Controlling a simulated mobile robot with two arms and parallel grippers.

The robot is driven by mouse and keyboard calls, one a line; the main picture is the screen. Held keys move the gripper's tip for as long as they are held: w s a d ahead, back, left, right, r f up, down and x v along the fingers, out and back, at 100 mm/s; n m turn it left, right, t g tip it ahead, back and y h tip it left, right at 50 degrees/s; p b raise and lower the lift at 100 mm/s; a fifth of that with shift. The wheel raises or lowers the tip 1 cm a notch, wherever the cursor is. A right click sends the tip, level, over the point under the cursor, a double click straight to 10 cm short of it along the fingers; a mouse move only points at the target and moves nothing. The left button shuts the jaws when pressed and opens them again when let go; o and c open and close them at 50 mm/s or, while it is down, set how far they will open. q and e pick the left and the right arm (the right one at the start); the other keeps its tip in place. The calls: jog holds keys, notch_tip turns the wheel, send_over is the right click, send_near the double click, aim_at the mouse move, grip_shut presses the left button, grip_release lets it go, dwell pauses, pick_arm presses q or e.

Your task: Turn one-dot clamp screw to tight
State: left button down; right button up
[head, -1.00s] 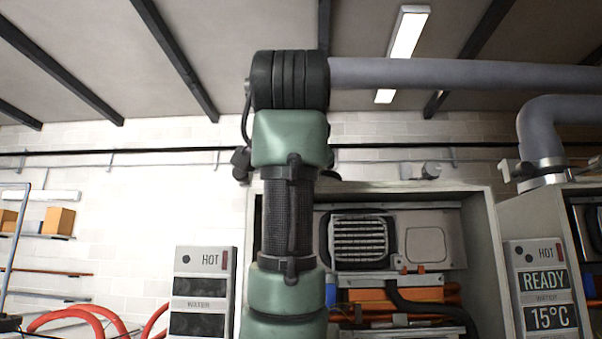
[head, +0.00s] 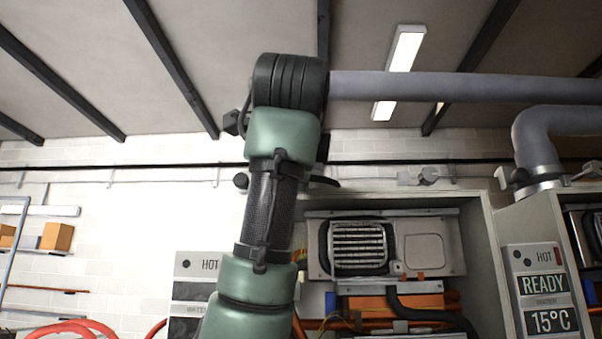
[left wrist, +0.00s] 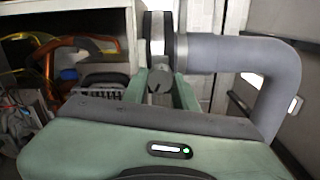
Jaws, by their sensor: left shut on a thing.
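My left gripper (left wrist: 160,88) shows in the left wrist view, its green fingers shut on a dark round clamp screw (left wrist: 158,80). Just above it are a black and pale clamp band and the end of a grey pipe (left wrist: 225,54). No dot marking can be read, so I cannot tell which screw this is or how tight it is. In the head view my green left arm rises in front of the middle heater (head: 390,225) and hides the gripper. My right gripper is in neither view.
The grey pipe bends down at the right of the left wrist view. In the head view, another pipe elbow (head: 535,135) with a metal clamp (head: 538,184) stands above the right heater. Its panel (head: 543,290) reads READY, 15°C. Orange and black pipes fill the open middle heater.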

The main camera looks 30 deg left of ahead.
pick_arm(q)
jog(key=shift+m, duration=0.3)
jog(key=c, duration=1.1)
grip_release()
jog(key=shift+w, duration=0.1)
jog(key=b+v, duration=0.3)
jog(key=v, duration=0.5)
jog(key=shift+w+a, duration=0.1)
